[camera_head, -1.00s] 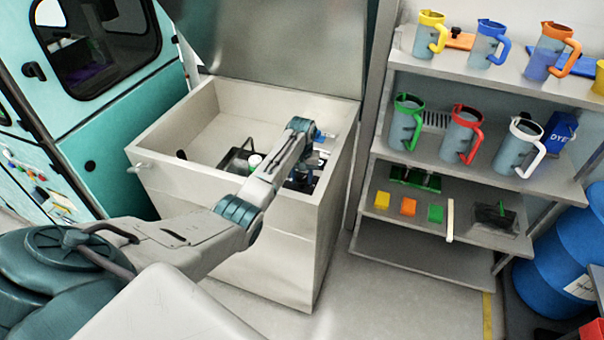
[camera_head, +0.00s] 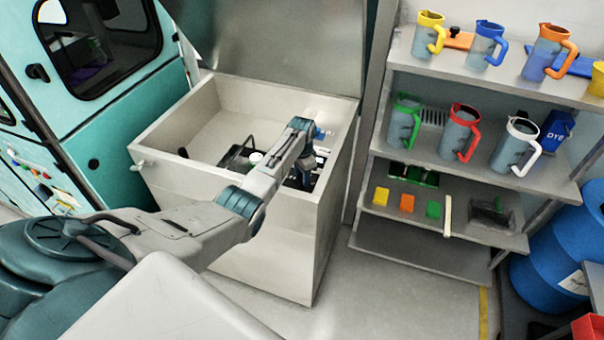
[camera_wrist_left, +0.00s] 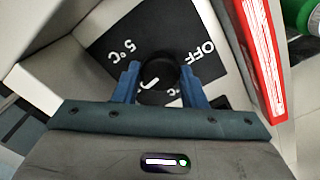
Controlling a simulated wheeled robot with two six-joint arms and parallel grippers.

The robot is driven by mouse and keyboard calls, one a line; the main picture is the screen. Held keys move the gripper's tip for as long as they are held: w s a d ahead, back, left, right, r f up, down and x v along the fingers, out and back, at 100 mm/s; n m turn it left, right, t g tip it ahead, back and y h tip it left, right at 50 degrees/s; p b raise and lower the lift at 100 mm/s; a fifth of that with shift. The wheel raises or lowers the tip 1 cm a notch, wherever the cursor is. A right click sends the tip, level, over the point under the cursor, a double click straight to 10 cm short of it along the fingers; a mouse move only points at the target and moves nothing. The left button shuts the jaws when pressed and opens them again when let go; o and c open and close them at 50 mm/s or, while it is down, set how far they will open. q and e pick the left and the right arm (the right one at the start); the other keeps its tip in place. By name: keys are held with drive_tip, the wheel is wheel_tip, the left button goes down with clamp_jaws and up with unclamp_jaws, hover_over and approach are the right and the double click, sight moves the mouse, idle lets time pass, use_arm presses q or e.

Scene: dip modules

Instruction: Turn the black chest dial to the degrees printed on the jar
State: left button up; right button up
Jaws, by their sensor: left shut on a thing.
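The black dial (camera_wrist_left: 158,74) sits on a black plate (camera_wrist_left: 112,42) inside the chest (camera_head: 235,205). The plate bears white lettering, "OFF" and "5 °C"; another mark is partly hidden by a finger. My left gripper (camera_wrist_left: 160,82) is shut on the dial, one blue finger on each side of it. My right gripper is not in view.
The chest's lid (camera_head: 290,45) stands open behind it. A shelf unit (camera_head: 462,75) with several coloured-handled jugs stands to the right. A blue drum (camera_head: 550,255) is at the far right. A red-and-white object (camera_wrist_left: 262,55) is close beside the dial plate.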

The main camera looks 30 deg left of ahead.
use_arm(q)
drive_tip(key=m, duration=0.5)
drive_tip(key=shift+w+r+m, duration=0.1)
drive_tip(key=shift+m, duration=0.2)
drive_tip(key=m, duration=0.5)
drive_tip(key=shift+m, duration=0.4)
drive_tip(key=o, duration=1)
wheel_tip(320, 180, up, 11)
drive_tip(key=b, duration=0.2)
drive_tip(key=shift+b, duration=0.35)
